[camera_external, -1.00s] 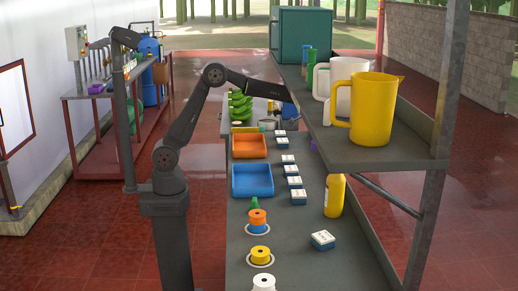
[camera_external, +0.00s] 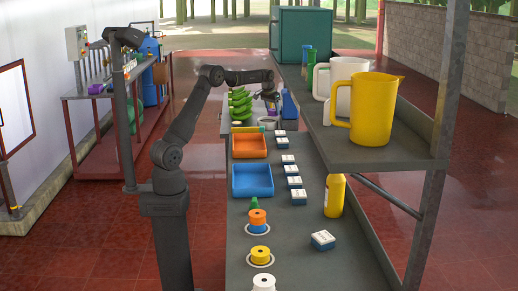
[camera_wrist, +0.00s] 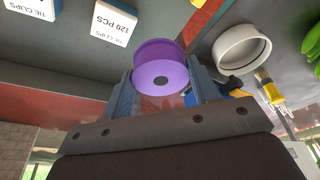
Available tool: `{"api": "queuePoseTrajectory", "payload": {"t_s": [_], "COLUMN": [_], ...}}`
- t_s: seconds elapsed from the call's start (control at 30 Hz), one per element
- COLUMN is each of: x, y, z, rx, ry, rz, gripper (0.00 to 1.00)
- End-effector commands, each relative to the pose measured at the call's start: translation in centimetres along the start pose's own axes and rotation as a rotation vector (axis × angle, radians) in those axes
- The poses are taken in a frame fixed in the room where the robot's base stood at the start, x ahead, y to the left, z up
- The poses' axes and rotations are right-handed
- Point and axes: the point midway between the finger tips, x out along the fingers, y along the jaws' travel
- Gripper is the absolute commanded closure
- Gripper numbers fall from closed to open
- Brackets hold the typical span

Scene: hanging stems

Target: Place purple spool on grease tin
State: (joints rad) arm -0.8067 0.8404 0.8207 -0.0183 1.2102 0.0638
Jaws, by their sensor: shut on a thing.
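The purple spool (camera_wrist: 163,78) is held between the two fingers of my gripper (camera_wrist: 160,70) in the wrist view, its round end with a dark hole facing the camera. In the external view my gripper (camera_external: 271,98) hangs above the far part of the bench, and the spool is hard to make out there. A round pale tin with a raised rim, which looks like the grease tin (camera_wrist: 242,50), is right of the spool in the wrist view. In the external view this tin (camera_external: 268,124) is on the bench below my gripper, partly hidden. The spool is apart from it.
Tie clips boxes (camera_external: 288,159) stand in a row beside the orange tray (camera_external: 249,146) and blue tray (camera_external: 252,181). Green bananas (camera_external: 240,105) are left of my gripper, a blue bottle (camera_external: 289,104) right. A shelf with jugs (camera_external: 374,109) overhangs the bench's right side.

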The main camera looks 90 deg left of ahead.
Motion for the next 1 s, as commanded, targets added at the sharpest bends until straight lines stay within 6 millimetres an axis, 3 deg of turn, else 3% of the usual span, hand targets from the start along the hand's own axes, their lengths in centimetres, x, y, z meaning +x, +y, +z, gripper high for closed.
{"api": "queuePoseTrajectory", "payload": {"t_s": [0.03, 0.1, 0.3, 0.4, 0.57, 1.0], "x": [0.1, 0.1, 0.0, -0.1, 0.3, 5.9], "y": [-3.1, -6.8, -14.8, -17.2, -19.3, -28.4], "z": [-0.1, -0.1, 0.7, 1.0, 1.4, 1.8], "rx": [-0.038, -0.081, -0.177, -0.205, -0.225, -0.227], "ry": [0.0, 0.002, 0.001, 0.002, 0.0, 0.0], "rz": [-0.011, -0.022, -0.048, -0.056, -0.061, -0.062], "gripper": [0.69, 0.69, 0.69, 0.69, 0.69, 0.69]}}
